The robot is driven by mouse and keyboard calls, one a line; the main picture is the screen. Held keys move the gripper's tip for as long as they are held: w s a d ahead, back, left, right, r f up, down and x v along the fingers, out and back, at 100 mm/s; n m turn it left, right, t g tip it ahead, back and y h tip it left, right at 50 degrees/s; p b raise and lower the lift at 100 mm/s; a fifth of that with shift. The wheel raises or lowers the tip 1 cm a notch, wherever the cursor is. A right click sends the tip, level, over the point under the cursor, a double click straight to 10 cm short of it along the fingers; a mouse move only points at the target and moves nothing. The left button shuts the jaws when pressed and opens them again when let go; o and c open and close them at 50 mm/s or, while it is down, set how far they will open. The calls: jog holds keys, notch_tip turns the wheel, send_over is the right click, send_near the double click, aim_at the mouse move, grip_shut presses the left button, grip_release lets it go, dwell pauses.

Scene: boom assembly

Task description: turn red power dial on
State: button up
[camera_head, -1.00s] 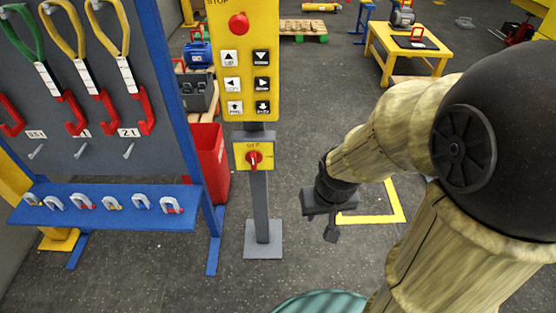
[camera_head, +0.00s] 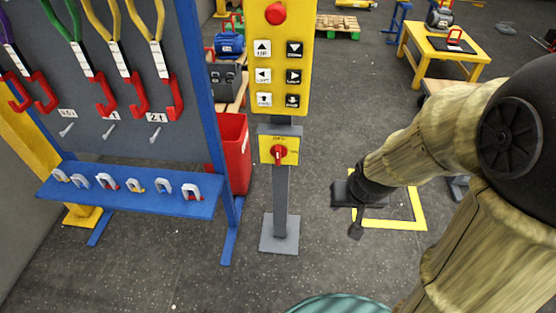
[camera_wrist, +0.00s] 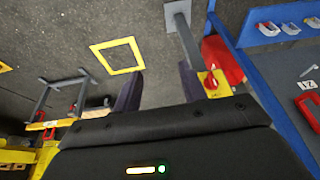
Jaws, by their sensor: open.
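The red power dial (camera_head: 279,153) sits on a small yellow plate (camera_head: 266,143) on the grey post, below the yellow button panel. In the wrist view the dial (camera_wrist: 211,84) shows at the right, just beyond the right finger. My gripper (camera_head: 349,211) is to the right of the post and lower than the dial, apart from it. In the wrist view its two dark fingers (camera_wrist: 160,92) stand wide apart with nothing between them.
The yellow button panel (camera_head: 281,60) tops the post (camera_head: 281,200). A blue-framed board with slings and a shackle shelf (camera_head: 130,200) stands left. A red bin (camera_head: 236,150) is behind it. A yellow floor square (camera_head: 421,210) lies at the right. The floor between gripper and post is clear.

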jog(key=w+a+f+t+y+b, duration=0.1)
jog(key=w+a+f+t+b, duration=0.3)
jog(key=w+a+f, duration=0.55)
jog(key=w+a+f+t+h+b, duration=0.2)
jog(key=w+a+f+t+b, duration=0.4)
jog(key=a+f+t+b, duration=0.3)
notch_tip(320, 180, down, 2)
jog(key=shift+a+f+m+t, duration=0.1)
jog(key=shift+a+m+t, duration=0.2)
jog(key=shift+a+t, duration=0.25)
jog(key=shift+w, duration=0.15)
jog(key=p, duration=0.1)
send_near(278, 157)
jog(key=w, duration=0.9)
jog(key=shift+w, duration=0.35)
